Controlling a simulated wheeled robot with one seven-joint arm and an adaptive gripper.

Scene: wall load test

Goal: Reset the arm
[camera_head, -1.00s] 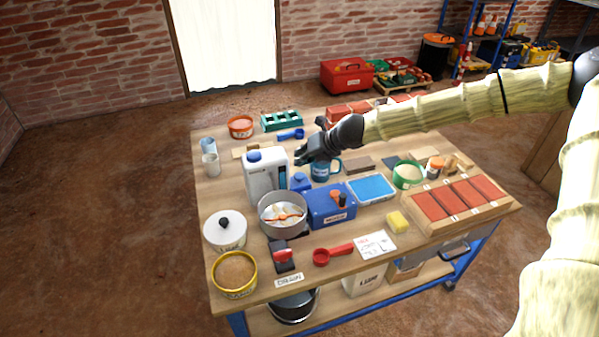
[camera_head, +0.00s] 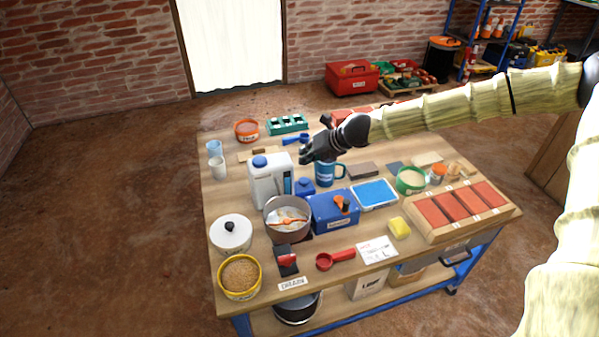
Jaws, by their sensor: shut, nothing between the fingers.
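My arm comes in from the right, in a pale yellow ribbed sleeve, and reaches over the back half of the workbench (camera_head: 225,184). My black gripper (camera_head: 306,156) is at its end, shut and empty, pointing left. In the picture it lies above the blue mug (camera_head: 327,174) and just right of the white jug with a blue cap (camera_head: 268,180). I cannot tell whether it touches either. The arm hides part of the bench's back edge and of the red bricks (camera_head: 339,115) there.
The bench is crowded. A pot (camera_head: 287,222), blue box (camera_head: 334,212), blue tray (camera_head: 374,194), green bowl (camera_head: 410,180) and brick-filled wooden frame (camera_head: 462,209) stand on it. A red toolbox (camera_head: 352,78) and a shelf rack (camera_head: 492,35) stand behind. The floor at left is clear.

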